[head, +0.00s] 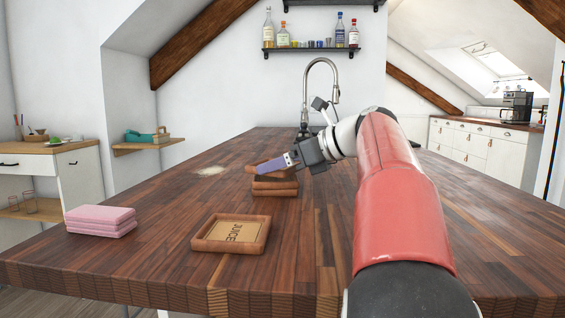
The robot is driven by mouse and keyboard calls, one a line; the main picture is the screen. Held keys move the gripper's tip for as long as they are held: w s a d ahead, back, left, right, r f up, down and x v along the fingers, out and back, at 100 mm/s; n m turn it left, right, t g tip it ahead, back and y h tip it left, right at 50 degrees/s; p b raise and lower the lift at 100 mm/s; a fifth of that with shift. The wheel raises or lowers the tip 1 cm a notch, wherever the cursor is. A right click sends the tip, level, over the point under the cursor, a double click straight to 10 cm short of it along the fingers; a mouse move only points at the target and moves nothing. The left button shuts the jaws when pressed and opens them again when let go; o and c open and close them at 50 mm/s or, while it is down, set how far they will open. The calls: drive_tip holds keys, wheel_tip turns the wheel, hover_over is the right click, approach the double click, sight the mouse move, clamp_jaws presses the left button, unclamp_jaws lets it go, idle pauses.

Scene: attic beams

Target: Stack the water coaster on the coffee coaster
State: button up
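A wooden coaster marked JUICE (232,233) lies flat on the tabletop, nearest the front. Behind it and to the right is a small pile of wooden coasters (275,188). The pile's top piece (258,170) sits partly behind my gripper. I cannot read any label on the pile, so I cannot tell which is the water or coffee coaster. My gripper (268,172) is at the top of the pile, pointing left, with a grey-violet finger across the top piece. The fingers overlap the coaster, and whether they are closed on it is not clear.
A pink folded cloth stack (101,221) lies at the table's left edge. A pale spill (210,171) is on the wood behind. A tall faucet (306,95) stands beyond my gripper. The tabletop (165,222) between cloth and JUICE coaster is clear.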

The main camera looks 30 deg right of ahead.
drive_tip(key=shift+f, duration=0.5)
drive_tip(key=o, duration=0.9)
drive_tip(key=shift+c, duration=0.2)
drive_tip(key=v, duration=0.7)
drive_tip(key=shift+p, duration=0.4)
drive_tip(key=shift+s+d+r, duration=0.1)
drive_tip(key=shift+s+d, duration=0.15)
drive_tip(key=shift+s, duration=0.05)
